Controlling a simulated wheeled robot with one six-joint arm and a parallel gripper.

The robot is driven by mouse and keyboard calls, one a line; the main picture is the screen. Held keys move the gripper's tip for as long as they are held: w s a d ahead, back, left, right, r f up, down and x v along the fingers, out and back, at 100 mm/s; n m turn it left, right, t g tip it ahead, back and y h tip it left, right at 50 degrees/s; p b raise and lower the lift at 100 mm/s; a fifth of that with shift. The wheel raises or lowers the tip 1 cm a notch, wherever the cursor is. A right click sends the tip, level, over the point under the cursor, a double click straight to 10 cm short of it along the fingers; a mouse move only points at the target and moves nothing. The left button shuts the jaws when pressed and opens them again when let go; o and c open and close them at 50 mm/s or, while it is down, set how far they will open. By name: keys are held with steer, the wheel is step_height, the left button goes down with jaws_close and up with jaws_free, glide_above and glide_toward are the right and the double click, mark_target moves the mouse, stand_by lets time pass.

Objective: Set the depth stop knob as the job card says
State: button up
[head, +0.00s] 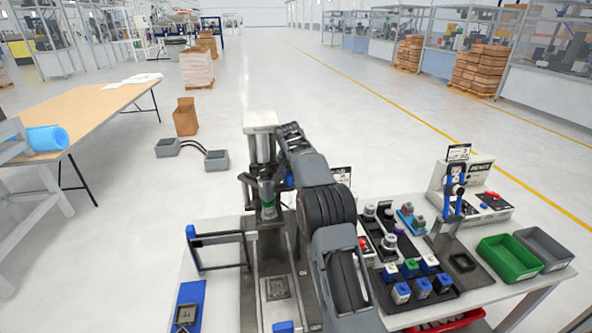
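I cannot make out the depth stop knob; my arm covers the press's right side. A small white card (341,175) shows just right of my arm, partly hidden, its text unreadable. Another card with dark print (458,152) stands above the grey-white machine at the right, too small to read surely. I cannot tell which is the job card. My arm reaches up beside the press; its gripper is hidden behind my arm links.
Black trays hold several blue, white and green-topped parts (402,292). A blue-handled lever press (454,190), a green bin (508,258) and a grey bin (543,249) stand right. A black bracket (220,240) and a blue tray (188,305) are left. Open floor lies beyond.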

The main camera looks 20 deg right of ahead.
steer(key=shift+r, duration=0.1)
steer(key=o, duration=0.9)
steer(key=shift+r, duration=0.25)
step_height(320, 180, up, 2)
steer(key=shift+w+r+b, duration=0.1)
steer(key=shift+r+b, duration=0.05)
steer(key=shift+b, duration=0.15)
steer(key=s+a+r+b, duration=0.1)
steer(key=s+r+b, duration=0.1)
steer(key=s+r, duration=0.1)
steer(key=s+a+r+b, duration=0.1)
steer(key=s+r+b, duration=0.1)
steer(key=s, duration=0.4)
steer(key=s+r+b, duration=0.3)
steer(key=s+r, duration=0.2)
steer(key=shift+a, duration=0.4)
steer(key=shift+d+r, duration=0.1)
